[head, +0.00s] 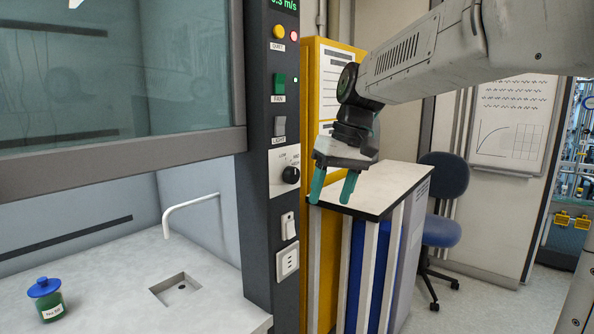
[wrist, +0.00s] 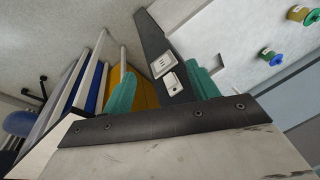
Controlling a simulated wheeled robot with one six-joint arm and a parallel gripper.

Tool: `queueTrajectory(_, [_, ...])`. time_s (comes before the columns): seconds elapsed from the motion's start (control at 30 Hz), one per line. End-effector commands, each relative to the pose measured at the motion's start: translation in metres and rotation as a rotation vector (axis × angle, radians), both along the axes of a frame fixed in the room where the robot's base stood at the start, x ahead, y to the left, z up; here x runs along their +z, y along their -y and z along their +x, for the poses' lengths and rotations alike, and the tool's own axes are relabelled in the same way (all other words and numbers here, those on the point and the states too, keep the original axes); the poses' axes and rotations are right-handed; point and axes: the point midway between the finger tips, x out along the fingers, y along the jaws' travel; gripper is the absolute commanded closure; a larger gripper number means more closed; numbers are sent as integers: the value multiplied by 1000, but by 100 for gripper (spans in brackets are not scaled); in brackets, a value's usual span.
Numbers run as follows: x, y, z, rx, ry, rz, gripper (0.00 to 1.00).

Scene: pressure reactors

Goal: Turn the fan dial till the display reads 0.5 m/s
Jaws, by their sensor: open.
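The fan dial (head: 291,175) is a black knob on a white plate on the dark control column, in the head view. The display (head: 285,4) is cut by the top edge; its green digits look like 0.3 m/s, but the middle digit is not certain. My gripper (head: 333,188) is open and empty, with teal fingers pointing down, to the right of the dial and apart from it in the picture. In the wrist view the two fingers (wrist: 162,88) stand apart, with a white socket (wrist: 163,64) and a switch (wrist: 171,83) beyond them. The dial does not show there.
Above the dial are a green fan switch (head: 279,84), a grey light switch (head: 279,127) and a yellow button (head: 278,31). A white-topped cart (head: 380,181) stands below my gripper. The hood sash (head: 115,165) is at left, above a green jar (head: 48,303).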

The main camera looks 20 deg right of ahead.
Motion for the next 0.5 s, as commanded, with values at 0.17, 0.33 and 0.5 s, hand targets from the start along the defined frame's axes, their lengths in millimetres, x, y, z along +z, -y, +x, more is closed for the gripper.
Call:
queueTrajectory(0.17, [56,3,78,177,138,64,41])
queueTrajectory(0.33, [90,-7,86,329,233,76,41])
queueTrajectory(0.5, [77,-12,88,356,234,73,41])
